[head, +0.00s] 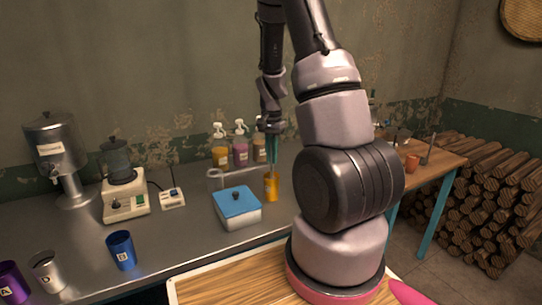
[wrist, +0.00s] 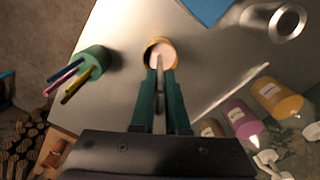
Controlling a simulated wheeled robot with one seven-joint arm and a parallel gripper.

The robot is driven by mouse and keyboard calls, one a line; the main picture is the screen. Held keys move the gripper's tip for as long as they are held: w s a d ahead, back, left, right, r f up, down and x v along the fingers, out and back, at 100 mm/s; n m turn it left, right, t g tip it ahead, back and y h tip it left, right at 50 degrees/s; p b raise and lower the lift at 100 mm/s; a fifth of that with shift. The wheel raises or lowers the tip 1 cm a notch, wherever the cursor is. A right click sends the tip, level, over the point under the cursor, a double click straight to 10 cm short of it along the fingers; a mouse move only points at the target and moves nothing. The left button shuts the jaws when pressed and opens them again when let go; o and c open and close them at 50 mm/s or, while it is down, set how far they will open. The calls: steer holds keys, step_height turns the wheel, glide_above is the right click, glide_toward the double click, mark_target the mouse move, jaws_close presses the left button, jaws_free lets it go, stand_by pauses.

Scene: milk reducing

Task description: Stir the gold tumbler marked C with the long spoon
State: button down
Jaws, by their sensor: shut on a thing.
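The gold tumbler (head: 271,188) stands upright on the grey counter, right of the blue-lidded box. In the wrist view the tumbler (wrist: 152,44) is seen from above with a pale, whitish content inside. Its letter cannot be read. My gripper (head: 272,143) is above the tumbler, pointing down. In the wrist view my gripper (wrist: 160,80) has its green fingers shut on the thin grey handle of the long spoon (wrist: 159,118). The spoon runs toward the tumbler's mouth, its lower end in the pale content; its bowl is hidden.
A blue-lidded box (head: 237,203) stands close left of the tumbler. Pump bottles (head: 240,152) stand behind. A green cup of straws (wrist: 97,58) shows in the wrist view. Blue (head: 121,250), silver (head: 47,272) and purple (head: 11,284) tumblers stand front left, a blender (head: 122,190) behind.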

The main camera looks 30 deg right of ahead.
steer(key=shift+r, duration=3.35)
steer(key=shift+r, duration=2.5)
